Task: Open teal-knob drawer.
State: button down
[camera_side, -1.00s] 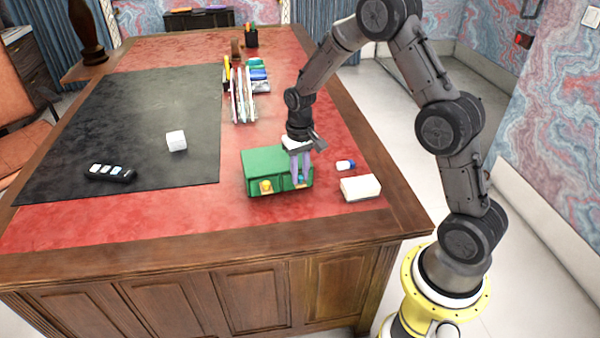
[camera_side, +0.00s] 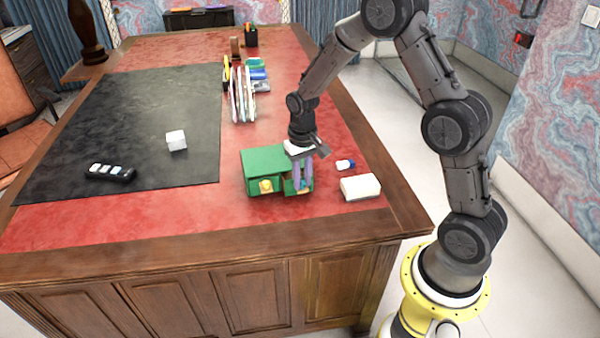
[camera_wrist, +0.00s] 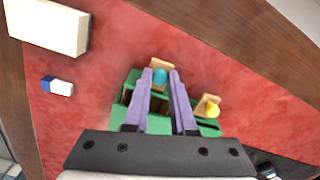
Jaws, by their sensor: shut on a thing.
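A green two-drawer cabinet (camera_side: 264,160) stands on the red desk top. Its right drawer has a teal knob (camera_wrist: 160,76) on a tan front (camera_wrist: 159,63). This drawer is pulled out partway, with a dark gap behind its front in the wrist view. My gripper (camera_side: 302,189) points down in front of the cabinet, its purple fingers shut on the teal knob. The fingers hide most of the knob in the side view. The other drawer has a yellow knob (camera_side: 266,186) and looks closed; that knob also shows in the wrist view (camera_wrist: 212,111).
A white box (camera_side: 360,187) and a small blue-and-white eraser (camera_side: 345,165) lie right of the cabinet. A white cube (camera_side: 176,140) and a black remote-like object (camera_side: 110,173) lie on the dark mat (camera_side: 150,110). Upright files (camera_side: 242,95) stand behind. The red strip before the cabinet is clear.

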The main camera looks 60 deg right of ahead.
jog(key=s+a, duration=0.1)
jog(key=s, duration=0.1)
jog(key=s+a, duration=0.1)
jog(key=a, duration=0.1)
jog(key=shift+s+a, duration=0.15)
jog(key=shift+s, duration=0.2)
jog(key=c, duration=0.7)
grip_release()
jog(key=shift+c, duration=0.2)
notch_tip(320, 180, up, 14)
